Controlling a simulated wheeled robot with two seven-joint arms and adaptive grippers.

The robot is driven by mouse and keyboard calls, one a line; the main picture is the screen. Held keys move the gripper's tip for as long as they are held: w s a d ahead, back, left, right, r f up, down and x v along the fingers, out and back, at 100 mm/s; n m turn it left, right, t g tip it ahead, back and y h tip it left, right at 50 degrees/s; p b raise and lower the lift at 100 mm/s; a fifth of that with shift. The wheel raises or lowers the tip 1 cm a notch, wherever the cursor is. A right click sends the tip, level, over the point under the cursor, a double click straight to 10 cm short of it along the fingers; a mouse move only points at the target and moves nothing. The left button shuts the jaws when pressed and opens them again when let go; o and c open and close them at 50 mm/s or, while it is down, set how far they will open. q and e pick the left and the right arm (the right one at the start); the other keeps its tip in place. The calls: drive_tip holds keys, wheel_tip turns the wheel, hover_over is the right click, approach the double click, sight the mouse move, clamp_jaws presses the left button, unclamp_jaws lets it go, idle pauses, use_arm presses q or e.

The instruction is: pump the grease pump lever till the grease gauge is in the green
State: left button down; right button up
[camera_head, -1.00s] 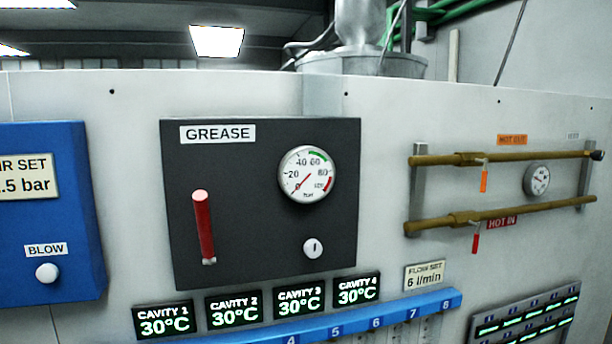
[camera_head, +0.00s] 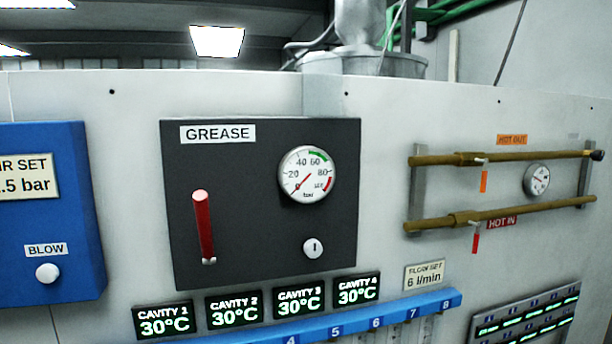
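The dark grease panel (camera_head: 260,245) is mounted on the pale machine wall and bears a "GREASE" label (camera_head: 218,134). The red grease pump lever (camera_head: 203,225) stands nearly upright on the panel's left side, with its pivot at the lower end. The round white grease gauge (camera_head: 307,174) is at the upper right of the panel. Its red needle points down-left, at about 0. The green band is at the top right of the dial, around 60, and a red band is at the lower right. Neither of my grippers is in view.
A white knob (camera_head: 313,248) sits below the gauge. A blue box with a BLOW button (camera_head: 47,273) stands out at left. Cavity displays (camera_head: 234,309) and a blue numbered strip (camera_head: 335,331) run below. Brass pipes (camera_head: 500,158) with small handles are at right. Nothing blocks the lever.

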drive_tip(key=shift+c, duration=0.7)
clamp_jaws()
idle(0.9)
